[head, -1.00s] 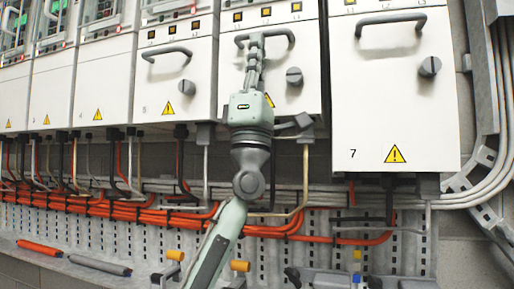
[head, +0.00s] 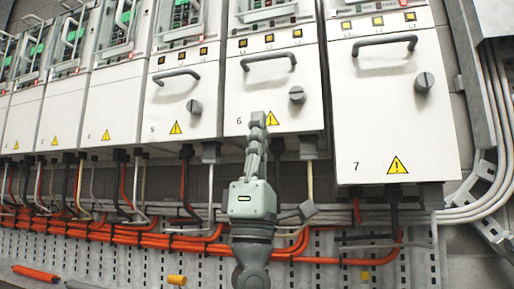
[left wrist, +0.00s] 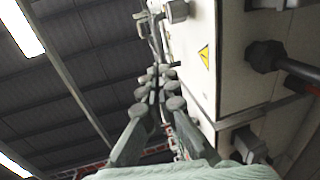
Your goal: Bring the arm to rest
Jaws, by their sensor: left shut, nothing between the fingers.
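My left arm comes up from the bottom of the head view, and its left gripper (head: 257,122) points up in front of the lower edge of cabinet unit 6 (head: 240,98). The fingers are together with nothing between them. The tips are well below the unit's handle (head: 268,60) and left of its knob (head: 296,95). In the left wrist view the closed left gripper (left wrist: 155,72) shows beside a white unit with a yellow warning sign (left wrist: 204,57). I cannot tell whether the fingers touch the front. My right gripper is not in view.
Unit 7 (head: 390,120) stands out lower at the right, with its own handle (head: 385,42) and knob (head: 424,82). Unit 5 (head: 172,105) is at the left. Orange cables (head: 130,235) and grey conduits run along the wall below. An orange bar (head: 36,273) lies at lower left.

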